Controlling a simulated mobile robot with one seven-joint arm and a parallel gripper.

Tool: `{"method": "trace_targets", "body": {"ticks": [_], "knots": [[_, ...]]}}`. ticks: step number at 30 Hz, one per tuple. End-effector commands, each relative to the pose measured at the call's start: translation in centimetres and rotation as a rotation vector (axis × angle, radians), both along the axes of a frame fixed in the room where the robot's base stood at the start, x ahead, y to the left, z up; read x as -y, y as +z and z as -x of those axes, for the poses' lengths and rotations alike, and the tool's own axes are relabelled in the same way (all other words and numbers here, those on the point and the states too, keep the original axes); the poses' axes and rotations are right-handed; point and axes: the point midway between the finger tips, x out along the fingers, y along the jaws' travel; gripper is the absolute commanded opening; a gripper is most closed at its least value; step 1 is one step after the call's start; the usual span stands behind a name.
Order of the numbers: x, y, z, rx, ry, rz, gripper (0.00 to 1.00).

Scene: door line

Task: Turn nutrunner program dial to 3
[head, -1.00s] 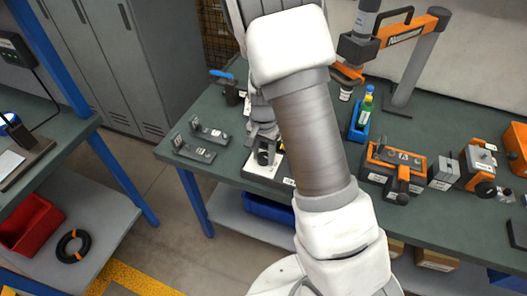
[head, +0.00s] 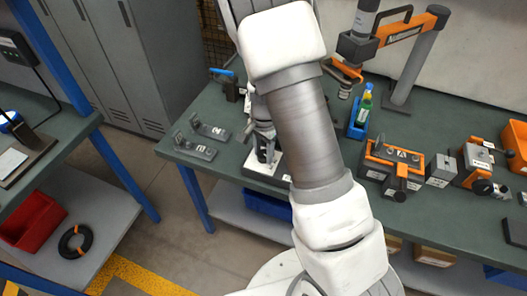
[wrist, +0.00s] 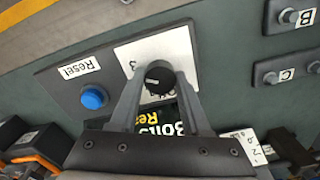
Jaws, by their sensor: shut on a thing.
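The black round program dial (wrist: 158,77) stands on a white plate (wrist: 184,48) in the wrist view. It has a short pale mark on its left side in that view. A printed 3 shows on the plate left of the dial; other markings are partly hidden by the fingers. My gripper (wrist: 157,86) is shut on the dial, one finger on each side. In the head view my gripper (head: 264,148) is over the white plate (head: 262,170) near the bench's front edge, and the dial is hard to make out.
A blue button (wrist: 94,96) labelled Reset sits left of the dial. A dark display (wrist: 160,119) with partly covered text lies between my fingers. Lettered fixtures (head: 195,147) stand left of the panel on the green bench. A bottle in a blue holder (head: 359,128) stands further right.

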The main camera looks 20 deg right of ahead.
Motion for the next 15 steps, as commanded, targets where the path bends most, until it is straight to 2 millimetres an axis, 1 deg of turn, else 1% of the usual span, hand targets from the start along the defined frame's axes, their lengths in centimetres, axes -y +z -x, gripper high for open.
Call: {"method": "trace_targets", "body": {"ticks": [1, 3, 6, 15], "knots": [[0.07, 0.14, -0.2, 0.006, -0.003, 0.0, 0.49], [0.06, 0.13, -0.18, 0.005, -0.002, 0.0, 0.61], [0.05, 0.1, -0.13, 0.004, -0.001, 0.0, 0.77], [0.0, 0.18, -0.05, 0.001, 0.0, 0.0, 0.77]]}}
